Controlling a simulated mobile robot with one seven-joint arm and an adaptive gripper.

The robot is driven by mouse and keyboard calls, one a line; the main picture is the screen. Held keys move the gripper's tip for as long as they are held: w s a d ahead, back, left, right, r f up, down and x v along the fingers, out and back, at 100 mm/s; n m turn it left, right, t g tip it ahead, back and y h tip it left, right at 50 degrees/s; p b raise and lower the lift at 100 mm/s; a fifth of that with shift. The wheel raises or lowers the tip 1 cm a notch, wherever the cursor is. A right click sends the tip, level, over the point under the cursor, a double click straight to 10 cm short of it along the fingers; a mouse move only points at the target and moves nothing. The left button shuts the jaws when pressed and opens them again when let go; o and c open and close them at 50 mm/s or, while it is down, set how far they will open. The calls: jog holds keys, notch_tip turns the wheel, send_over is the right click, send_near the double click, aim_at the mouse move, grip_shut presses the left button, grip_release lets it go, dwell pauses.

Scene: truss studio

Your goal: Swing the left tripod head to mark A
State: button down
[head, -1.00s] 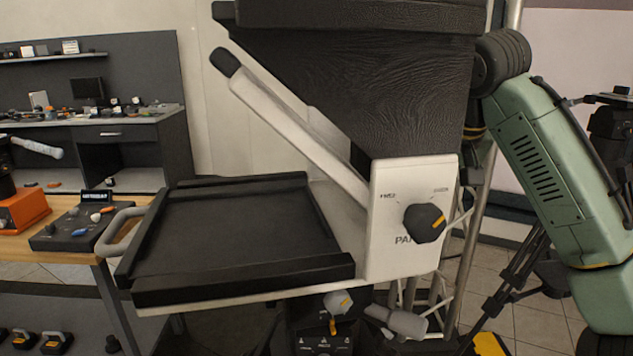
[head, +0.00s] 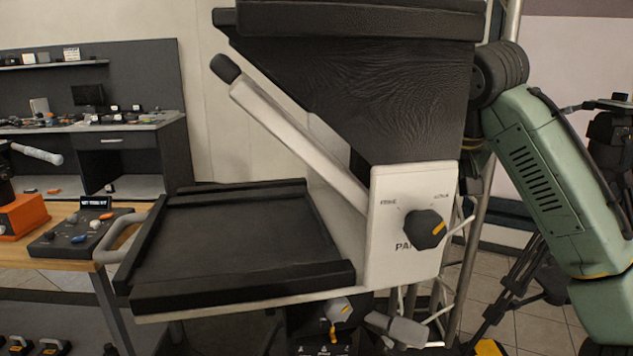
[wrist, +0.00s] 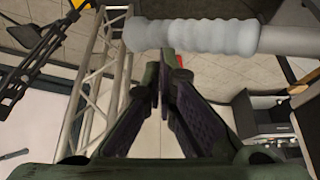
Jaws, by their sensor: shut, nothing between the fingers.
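A ribbed grey grip on a bar (wrist: 190,37) crosses the top of the wrist view. My gripper (wrist: 166,58) is shut and empty, its fingertips just below the grip's lower edge; whether they touch it I cannot tell. In the head view a grey grip (head: 405,330) pokes out under the white panel, probably the same one. Beside it is a grey knob with an orange lever (head: 340,309) above a dark panel (head: 318,340) with small, unreadable marks. The tripod head is mostly hidden, and mark A cannot be made out. My gripper is hidden in the head view.
A large black hood (head: 370,85) with a tray (head: 240,240) and white panel with a dial (head: 425,229) blocks the middle. Another tripod (head: 515,285) stands right. A metal truss (wrist: 105,75) is near my gripper. A wooden table (head: 60,245) is left.

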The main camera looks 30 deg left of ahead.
jog(key=shift+f, duration=0.15)
dwell(0.4)
jog(key=shift+f+b, duration=0.5)
jog(key=shift+f, duration=0.3)
jog(key=shift+s+d+f+b, duration=0.15)
jog(key=shift+f+b, duration=0.2)
jog(key=shift+f, duration=0.3)
jog(key=shift+s+d+f+b, duration=0.15)
jog(key=shift+f+b, duration=0.2)
jog(key=shift+f, duration=0.3)
jog(key=shift+w+f+b, duration=0.2)
jog(key=shift+f+b, duration=0.4)
jog(key=shift+f, duration=0.65)
jog(key=shift+a+r, duration=0.1)
jog(key=shift+a, duration=0.65)
jog(key=shift+d+r, duration=0.2)
jog(key=shift+d, duration=0.2)
jog(key=shift+s+d+r+p, duration=0.1)
jog(key=shift+d+p, duration=0.4)
jog(key=shift+d, duration=0.65)
